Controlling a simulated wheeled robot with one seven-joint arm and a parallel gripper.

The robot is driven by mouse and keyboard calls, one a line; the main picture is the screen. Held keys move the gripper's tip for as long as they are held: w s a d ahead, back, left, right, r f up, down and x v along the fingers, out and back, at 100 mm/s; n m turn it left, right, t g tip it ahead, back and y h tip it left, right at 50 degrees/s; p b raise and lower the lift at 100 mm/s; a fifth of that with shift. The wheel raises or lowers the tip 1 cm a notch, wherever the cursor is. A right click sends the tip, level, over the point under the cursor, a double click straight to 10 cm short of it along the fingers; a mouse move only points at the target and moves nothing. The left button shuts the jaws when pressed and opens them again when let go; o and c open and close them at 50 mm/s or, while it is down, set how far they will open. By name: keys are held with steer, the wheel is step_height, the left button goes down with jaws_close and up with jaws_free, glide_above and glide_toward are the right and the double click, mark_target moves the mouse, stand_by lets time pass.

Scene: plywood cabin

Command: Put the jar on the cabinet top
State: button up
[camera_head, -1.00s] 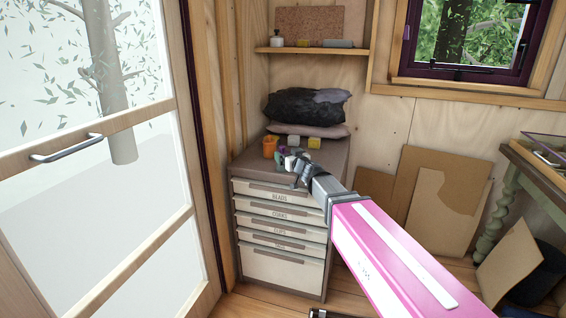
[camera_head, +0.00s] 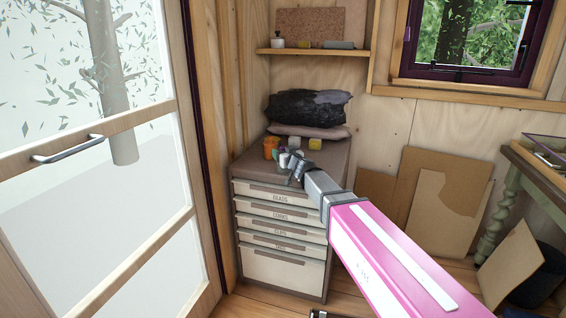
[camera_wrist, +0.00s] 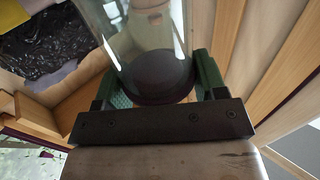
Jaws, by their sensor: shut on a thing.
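The jar is clear glass with a dark round end; it fills the upper middle of the wrist view (camera_wrist: 140,35). My gripper (camera_wrist: 155,92) is shut on it, with a green-padded finger on each side. In the head view my gripper (camera_head: 288,160) is over the cabinet top (camera_head: 325,158), and the jar shows small and pale at its tip (camera_head: 282,160). The brown cabinet top is partly hidden by my gripper. I cannot tell whether the jar touches it.
An orange cup (camera_head: 270,148) and small yellow blocks (camera_head: 314,144) stand on the cabinet top near the jar. A dark bundle (camera_head: 308,107) lies on a cushion (camera_head: 308,131) behind. A shelf (camera_head: 312,52) is above. A glazed door (camera_head: 100,200) is at the left.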

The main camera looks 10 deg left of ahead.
mark_target(283, 147)
steer(key=shift+r, duration=0.8)
step_height(283, 147, up, 2)
steer(key=shift+r, duration=0.2)
steer(key=s+a+r, duration=0.5)
steer(key=s+r, duration=0.2)
steer(key=s, duration=0.3)
steer(key=w+d+r+m+t+h, duration=0.15)
steer(key=w+d, duration=0.25)
steer(key=d, duration=0.4)
steer(key=w+d+r+m+t+h, duration=0.15)
steer(key=w+d, duration=0.25)
steer(key=d, duration=0.4)
steer(key=w+d+m+h, duration=0.1)
steer(key=w+d+h, duration=0.25)
steer(key=d, duration=0.55)
steer(key=w+d+r+m+h, duration=0.1)
steer(key=w+d+m+h, duration=0.1)
steer(key=d, duration=1)
steer(key=w+d+r+m+t+h, duration=0.1)
steer(key=w+d+r+m+h, duration=0.1)
steer(key=d, duration=1)
steer(key=shift+d+h, duration=0.2)
steer(key=shift+h, duration=0.45)
steer(key=shift+a+r, duration=0.1)
steer(key=shift+a, duration=0.05)
